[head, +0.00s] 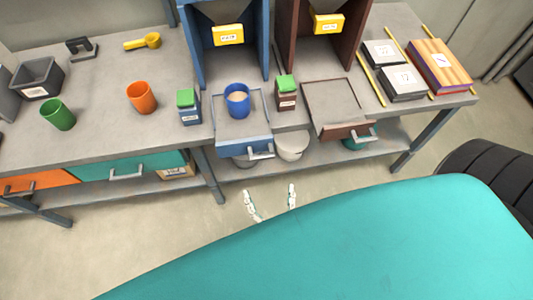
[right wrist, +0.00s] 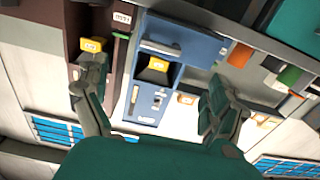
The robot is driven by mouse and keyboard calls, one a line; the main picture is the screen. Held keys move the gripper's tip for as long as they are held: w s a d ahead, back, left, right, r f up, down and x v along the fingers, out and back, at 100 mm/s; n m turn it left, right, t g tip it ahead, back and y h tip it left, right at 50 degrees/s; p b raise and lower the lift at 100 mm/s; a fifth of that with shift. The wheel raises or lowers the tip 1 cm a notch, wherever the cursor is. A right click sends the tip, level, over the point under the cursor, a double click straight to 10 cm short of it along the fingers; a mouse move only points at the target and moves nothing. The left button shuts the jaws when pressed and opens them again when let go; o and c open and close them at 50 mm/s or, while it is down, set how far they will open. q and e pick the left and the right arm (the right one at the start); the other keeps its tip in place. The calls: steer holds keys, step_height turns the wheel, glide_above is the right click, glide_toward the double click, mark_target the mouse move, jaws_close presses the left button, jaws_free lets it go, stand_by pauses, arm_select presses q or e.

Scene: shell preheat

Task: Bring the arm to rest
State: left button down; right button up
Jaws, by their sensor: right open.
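My right gripper (head: 270,197) is in front of the workbench in the head view, over the floor. Its two fingers stand apart with nothing between them. In the right wrist view the gripper (right wrist: 158,75) also has its fingers spread, with the blue unit beyond and between them. It touches nothing that I can see. A large teal part of my own arm fills the lower right of the head view. My left gripper is not in view.
The workbench (head: 105,118) carries a blue cup (head: 238,101) on the blue unit's pulled-out tray (head: 228,132). The brown unit's tray (head: 333,102) is also out and empty. An orange cup (head: 142,98) and green cup (head: 58,115) stand left. Open floor lies in front.

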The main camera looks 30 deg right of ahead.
steer(key=shift+s+a, duration=0.1)
steer(key=shift+s, duration=0.25)
stand_by(0.3)
steer(key=s+a+f+n+g+y, duration=0.2)
steer(key=f+n+g+y, duration=0.1)
steer(key=f, duration=0.7)
steer(key=s+a+f+n+g+y, duration=0.1)
steer(key=s+f+n+g+y, duration=0.2)
steer(key=f, duration=0.7)
steer(key=s+d+f+g+h, duration=0.1)
steer(key=s+d+f+g, duration=0.9)
steer(key=s+f, duration=0.6)
steer(key=s+d, duration=0.1)
steer(key=d, duration=0.1)
steer(key=shift+s+d, duration=0.3)
steer(key=shift+s, duration=0.05)
